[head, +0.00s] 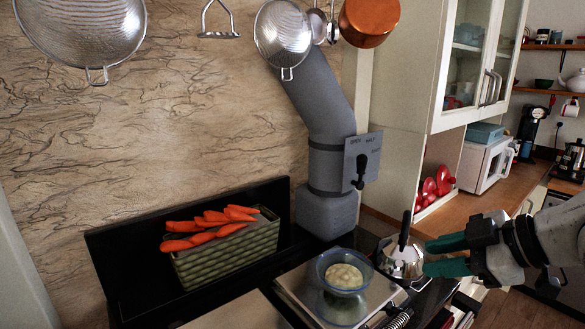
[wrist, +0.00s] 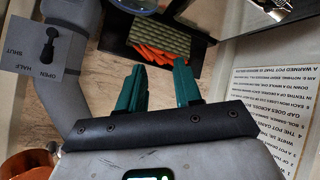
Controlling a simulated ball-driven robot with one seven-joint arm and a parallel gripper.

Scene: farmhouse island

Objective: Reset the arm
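My gripper (head: 428,256) reaches in from the right in the head view, its two teal fingers pointing left and spread apart. In the wrist view my gripper (wrist: 155,68) shows both fingertips with an empty gap between them. A shiny kettle with a dark upright handle (head: 397,262) appears just left of the fingertips in the head view; I cannot tell whether they touch. Nothing is held. The rest of my arm is mostly outside the head view.
A glass bowl with pale contents (head: 345,275) stands on the stove plate. A green basket (head: 228,258) of carrots (head: 208,228) sits behind. A grey pipe (head: 322,120) rises at the back. A white cabinet (head: 412,75) and wooden counter (head: 490,208) are at right.

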